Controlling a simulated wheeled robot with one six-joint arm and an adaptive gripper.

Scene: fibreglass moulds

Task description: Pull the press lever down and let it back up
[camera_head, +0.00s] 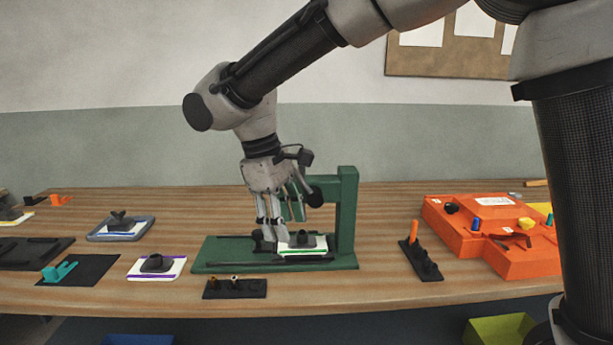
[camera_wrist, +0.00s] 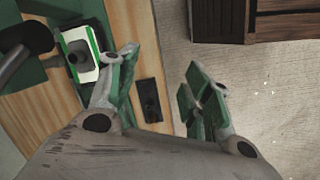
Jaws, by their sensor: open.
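The green press (camera_head: 347,215) stands on the table on a flat base, with a post and top arm at its right side. A dark round knob (camera_head: 314,197), which looks like the lever's end, shows beside the post; in the wrist view a dark rod with a rounded end (camera_wrist: 28,38) lies at upper left. A white, green-edged card (camera_head: 290,249) with a dark block (camera_wrist: 77,58) lies on the press base. My gripper (camera_head: 270,236) is open in front of the press, pointing down, and partly hides it. In the wrist view its fingers (camera_wrist: 161,65) are apart with nothing between them.
A black holder (camera_head: 236,289) lies in front of the press. A purple-edged card with a dark block (camera_head: 156,265) lies to the left. A black stand with an orange peg (camera_head: 424,262) and a large orange mould (camera_head: 480,240) are to the right.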

